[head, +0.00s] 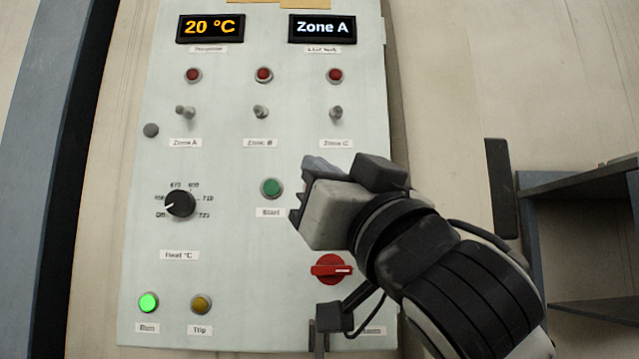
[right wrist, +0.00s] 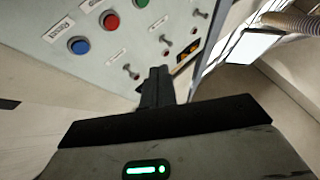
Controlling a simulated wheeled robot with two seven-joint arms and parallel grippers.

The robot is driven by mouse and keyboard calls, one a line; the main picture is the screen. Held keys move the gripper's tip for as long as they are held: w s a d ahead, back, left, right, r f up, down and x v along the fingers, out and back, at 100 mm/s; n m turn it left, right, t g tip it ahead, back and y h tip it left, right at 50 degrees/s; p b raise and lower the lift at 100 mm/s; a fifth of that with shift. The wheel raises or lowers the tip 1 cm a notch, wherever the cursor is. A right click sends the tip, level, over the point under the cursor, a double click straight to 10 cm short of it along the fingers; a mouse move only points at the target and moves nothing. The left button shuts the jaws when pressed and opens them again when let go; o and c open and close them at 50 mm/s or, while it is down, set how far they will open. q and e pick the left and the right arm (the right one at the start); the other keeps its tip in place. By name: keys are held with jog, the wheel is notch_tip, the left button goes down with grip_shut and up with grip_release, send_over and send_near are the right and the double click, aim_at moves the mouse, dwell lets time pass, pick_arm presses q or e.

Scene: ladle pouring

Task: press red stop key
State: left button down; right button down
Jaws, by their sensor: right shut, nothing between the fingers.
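The grey control panel (head: 225,235) carries a green button (head: 271,188) above a "Start" label. In the head view my right gripper (head: 303,200) is in front of the panel, just right of the green button, and hides what lies behind it. The right wrist view shows a red button (right wrist: 110,20), which I take as the stop key, between the green button (right wrist: 140,3) and a blue button (right wrist: 78,45). My right gripper (right wrist: 157,72) is shut and empty there, its fingers apart from the red button in the picture. My left gripper is not in view.
A red rotary switch (head: 331,269) sits below my right gripper. A black dial (head: 180,204) is at left, with a lit green lamp (head: 148,302) and a yellow lamp (head: 201,304) below. Toggle switches and red lamps (head: 264,75) line the top. A dark shelf (head: 580,185) stands at right.

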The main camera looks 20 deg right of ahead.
jog(key=w+d, duration=0.2)
jog(key=w, duration=0.6)
jog(key=shift+w+d+p, duration=0.25)
jog(key=shift+p, duration=0.05)
dwell(0.8)
dwell(1.2)
jog(key=shift+w+d, duration=0.1)
jog(key=shift+w, duration=0.35)
